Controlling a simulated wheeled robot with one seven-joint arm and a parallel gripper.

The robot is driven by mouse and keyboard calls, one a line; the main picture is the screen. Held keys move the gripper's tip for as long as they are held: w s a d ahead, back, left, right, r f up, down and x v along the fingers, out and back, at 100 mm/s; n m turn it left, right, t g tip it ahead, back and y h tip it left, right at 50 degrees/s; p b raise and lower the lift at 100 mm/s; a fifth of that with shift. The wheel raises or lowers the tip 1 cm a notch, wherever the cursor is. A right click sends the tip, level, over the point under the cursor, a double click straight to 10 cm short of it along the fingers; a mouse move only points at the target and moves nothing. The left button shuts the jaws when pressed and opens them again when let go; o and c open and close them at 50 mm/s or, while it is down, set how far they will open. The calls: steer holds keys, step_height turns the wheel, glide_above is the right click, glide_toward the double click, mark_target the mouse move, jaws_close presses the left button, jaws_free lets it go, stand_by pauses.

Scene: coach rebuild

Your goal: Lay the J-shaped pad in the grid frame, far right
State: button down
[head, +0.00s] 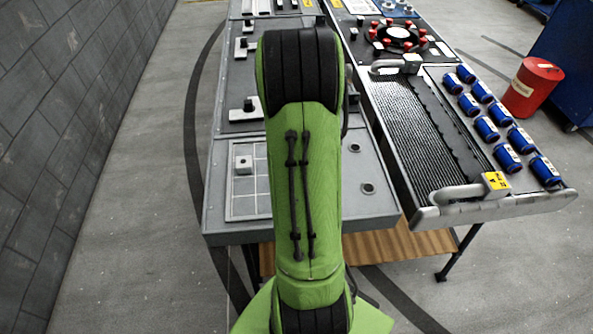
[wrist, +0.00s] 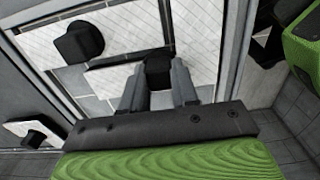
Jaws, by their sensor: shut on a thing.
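In the wrist view my gripper (wrist: 158,76) is shut on the black knob (wrist: 158,66) of a pale, textured pad (wrist: 112,82). The pad's full outline is partly hidden by my fingers, so I cannot be sure of its J shape, or whether it is lying flat or slightly raised. It is over the grid frame (wrist: 222,62). Another pale pad with a black knob (wrist: 80,42) lies in the frame to the left. In the head view the grid frame (head: 236,207) shows left of my green arm, which hides my gripper and the frame's right part.
A loose pale pad (wrist: 36,134) lies outside the frame in the wrist view. In the head view, more knobbed pads (head: 246,112) lie further up the bench. To the right are a ribbed black belt (head: 418,140), several blue cans (head: 487,128) and a red drum (head: 532,88).

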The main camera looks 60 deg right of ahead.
steer(key=shift+f, duration=0.2)
stand_by(0.4)
steer(key=c, duration=0.8)
jaws_free()
steer(key=shift+r+p, duration=0.7)
steer(key=shift+r, duration=0.4)
steer(key=o, duration=0.4)
